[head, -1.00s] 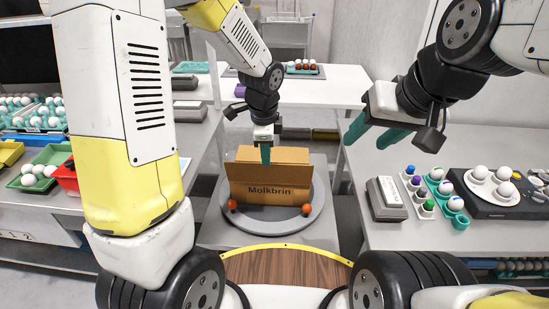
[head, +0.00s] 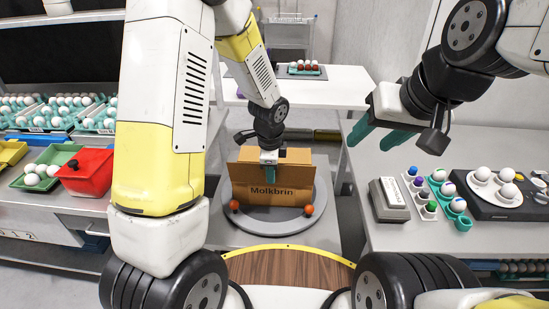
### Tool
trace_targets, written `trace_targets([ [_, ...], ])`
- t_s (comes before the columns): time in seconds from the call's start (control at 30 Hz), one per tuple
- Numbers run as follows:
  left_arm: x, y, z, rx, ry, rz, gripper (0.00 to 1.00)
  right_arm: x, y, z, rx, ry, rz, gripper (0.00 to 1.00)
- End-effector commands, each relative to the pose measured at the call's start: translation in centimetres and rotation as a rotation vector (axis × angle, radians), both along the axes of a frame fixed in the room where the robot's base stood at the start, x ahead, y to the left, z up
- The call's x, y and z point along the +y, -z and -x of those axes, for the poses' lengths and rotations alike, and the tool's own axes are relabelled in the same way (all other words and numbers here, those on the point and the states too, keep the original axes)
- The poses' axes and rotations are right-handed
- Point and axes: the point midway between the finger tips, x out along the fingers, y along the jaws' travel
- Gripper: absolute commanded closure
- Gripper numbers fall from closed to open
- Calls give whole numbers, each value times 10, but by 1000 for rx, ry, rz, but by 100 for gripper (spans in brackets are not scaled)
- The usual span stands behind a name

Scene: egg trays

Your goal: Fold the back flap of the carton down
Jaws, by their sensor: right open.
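The brown cardboard carton (head: 245,190) marked "Molkbrin" stands on a round grey turntable (head: 295,219) in the middle of the head view. Its upright back panel (head: 299,160) shows above the lettered front. My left gripper (head: 268,177) points down over the carton's top, in front of the back panel. Its fingers are small and partly lost against the carton, so I cannot tell their opening or whether they touch cardboard. My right gripper (head: 378,137) is open and empty, high above the right table and apart from the carton.
Two orange-red balls (head: 234,206) (head: 308,209) are at the turntable's front edge. The right table (head: 400,238) holds a grey box (head: 390,199), a teal egg strip (head: 447,198) and a plate (head: 493,193) of white eggs. A red bin (head: 88,171) stands left.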

Motion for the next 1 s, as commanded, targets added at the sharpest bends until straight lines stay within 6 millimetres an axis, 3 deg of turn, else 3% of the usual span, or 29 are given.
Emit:
trace_targets([
  [0.03,0,0,0,0,0,0,85,0,0,0,0,0,0,49],
  [0.1,0,0,0,0,0,0,99,0,0,0,0,0,0,49],
  [0.13,0,0,0,0,0,0,100,0,0,0,0,0,0,49],
  [1.0,0,0,0,0,0,0,100,0,0,0,0,0,0,49],
])
